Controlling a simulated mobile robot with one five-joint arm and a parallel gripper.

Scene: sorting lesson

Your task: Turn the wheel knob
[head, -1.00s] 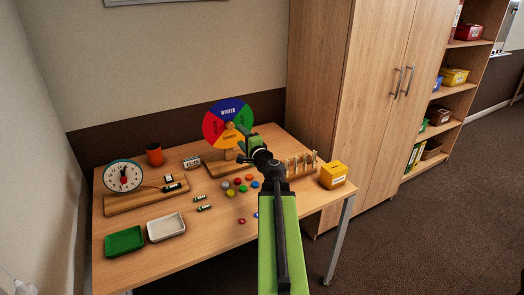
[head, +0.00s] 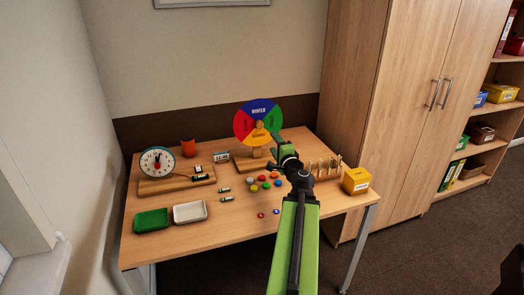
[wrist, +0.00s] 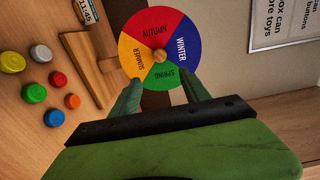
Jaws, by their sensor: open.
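The colour wheel (head: 245,123) stands upright on a wooden stand at the back of the table. It has blue, green, yellow and red parts, with blue "WINTER" at the top. Its wooden knob (head: 260,125) is at the centre. In the wrist view the wheel (wrist: 180,28) is seen turned, with the knob (wrist: 160,56) just beyond the fingertips and about midway between them. My gripper (wrist: 161,84) is open and empty. In the head view my gripper (head: 279,148) is in front of the wheel's lower right and looks apart from the knob.
Coloured buttons (head: 265,187) lie left of my arm. A peg rack (head: 323,172) and a yellow box (head: 356,181) stand at the right.

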